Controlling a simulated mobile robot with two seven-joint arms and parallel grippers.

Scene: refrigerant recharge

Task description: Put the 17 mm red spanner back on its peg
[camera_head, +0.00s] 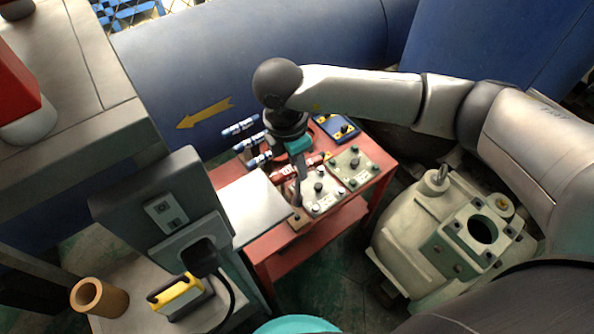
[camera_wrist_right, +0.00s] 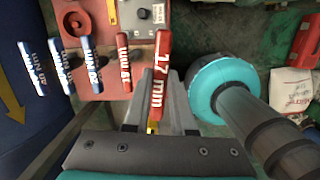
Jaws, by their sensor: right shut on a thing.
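The red spanner (camera_wrist_right: 161,70) marked "17 mm" is held in my right gripper (camera_wrist_right: 156,112), its red handle pointing away past the fingers in the right wrist view. In the head view, my right gripper (camera_head: 299,192) points down over the red cart (camera_head: 375,195), and the spanner is hard to tell apart there. A second, shorter-looking red spanner (camera_wrist_right: 124,62) stands beside the held one, to its left. The peg for the 17 mm spanner cannot be made out. My left gripper is not in view.
Several blue-handled tools (camera_head: 240,127) stand in a row at the cart's back left. Panels with knobs (camera_head: 354,167) lie on the cart's right side. A grey plate (camera_head: 250,207) covers its front left. A pale machine housing (camera_head: 440,235) stands to the right.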

